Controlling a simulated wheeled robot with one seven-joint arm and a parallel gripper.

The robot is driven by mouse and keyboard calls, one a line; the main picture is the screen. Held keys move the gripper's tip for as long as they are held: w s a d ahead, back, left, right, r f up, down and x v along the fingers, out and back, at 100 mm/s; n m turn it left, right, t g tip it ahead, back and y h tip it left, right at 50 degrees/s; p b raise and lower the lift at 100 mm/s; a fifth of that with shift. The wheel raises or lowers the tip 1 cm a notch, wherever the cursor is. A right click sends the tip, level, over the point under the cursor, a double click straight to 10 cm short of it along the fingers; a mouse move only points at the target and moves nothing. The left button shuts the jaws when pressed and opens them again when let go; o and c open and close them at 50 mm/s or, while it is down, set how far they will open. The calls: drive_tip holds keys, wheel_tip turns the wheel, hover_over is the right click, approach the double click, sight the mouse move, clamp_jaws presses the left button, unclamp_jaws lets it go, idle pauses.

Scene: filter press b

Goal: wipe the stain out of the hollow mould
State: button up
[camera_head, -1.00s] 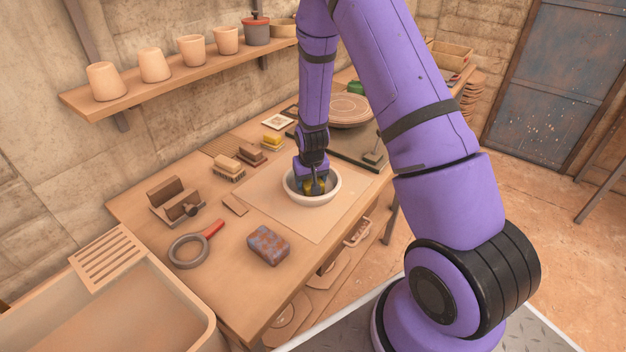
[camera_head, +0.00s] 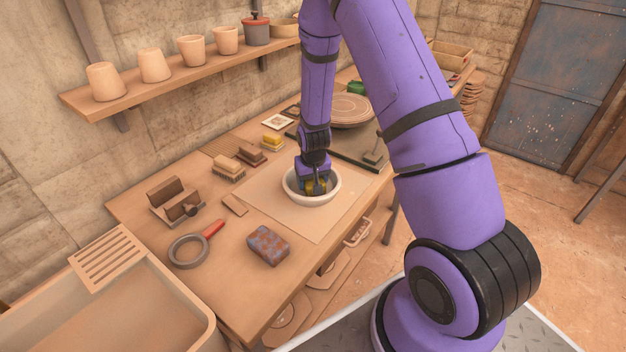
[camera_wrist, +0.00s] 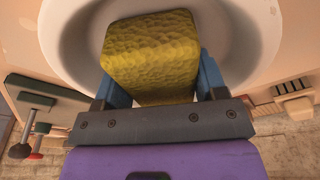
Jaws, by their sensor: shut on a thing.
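The hollow mould (camera_head: 297,196) is a round white bowl standing on a pale board on the workbench. It also shows in the wrist view, where its pale rim (camera_wrist: 262,62) curves around the sponge. My gripper (camera_head: 315,187) reaches down inside the bowl. In the wrist view, my gripper (camera_wrist: 155,85) has its blue fingers shut on a yellow, rough-textured sponge (camera_wrist: 150,55). The sponge is within the bowl's hollow; I cannot tell whether it touches the surface. No stain shows; the sponge and gripper hide part of the inside.
A speckled block (camera_head: 268,245), a red-handled ring tool (camera_head: 190,250) and several brushes (camera_head: 228,169) lie left of the bowl. A wheel (camera_head: 350,110) stands behind. A basin (camera_head: 130,300) is at the lower left. The board in front of the bowl is clear.

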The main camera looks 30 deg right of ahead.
drive_tip(key=shift+r, duration=3.8)
